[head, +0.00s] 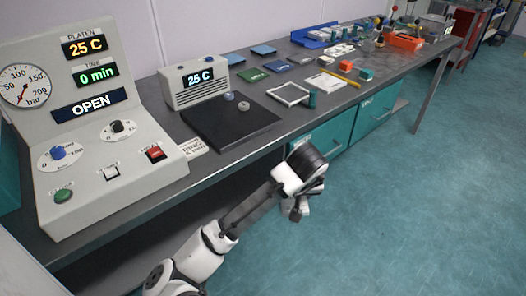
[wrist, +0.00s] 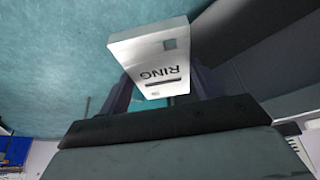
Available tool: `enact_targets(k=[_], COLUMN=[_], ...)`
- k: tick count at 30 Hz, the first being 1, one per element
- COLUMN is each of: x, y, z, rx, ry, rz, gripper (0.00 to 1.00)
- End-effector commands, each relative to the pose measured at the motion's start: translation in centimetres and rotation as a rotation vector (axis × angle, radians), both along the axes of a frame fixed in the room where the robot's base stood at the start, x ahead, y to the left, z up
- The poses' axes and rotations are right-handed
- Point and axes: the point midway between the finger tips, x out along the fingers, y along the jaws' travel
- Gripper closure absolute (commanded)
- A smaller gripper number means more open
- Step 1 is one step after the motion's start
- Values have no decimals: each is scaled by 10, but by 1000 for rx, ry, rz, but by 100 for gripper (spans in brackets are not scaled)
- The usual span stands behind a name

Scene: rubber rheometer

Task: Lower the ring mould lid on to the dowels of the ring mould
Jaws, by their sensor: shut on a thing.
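The ring mould lid (wrist: 150,58) is a pale block with the word RING on its face, upside down in the wrist view. My gripper (wrist: 160,88) is shut on it, with a dark finger on each side. In the head view my gripper (head: 296,212) hangs in front of the bench, over the floor side and below the bench top. The lid cannot be told apart from my white gripper parts there. I cannot make out the ring mould or its dowels in either view.
The grey bench (head: 225,165) carries a control panel (head: 100,130) reading OPEN, a small 25 C display box (head: 195,82) and a black plate (head: 232,122). A pale square frame (head: 289,94) and several small items lie farther along. Teal drawers (head: 318,142) are below. The floor is clear.

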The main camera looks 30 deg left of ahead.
Motion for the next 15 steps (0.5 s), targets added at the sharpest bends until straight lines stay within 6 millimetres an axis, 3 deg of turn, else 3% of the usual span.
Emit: enact_targets(k=[1, 6, 9, 15], x=[2, 14, 20, 29], y=[-19, -73, -99, -136], z=[-25, -106, -145, -200], rx=[-12, -10, -6, -1], ry=[3, 5, 3, 2], rz=[-47, -217, -299, -421], gripper=[67, 67, 67, 67])
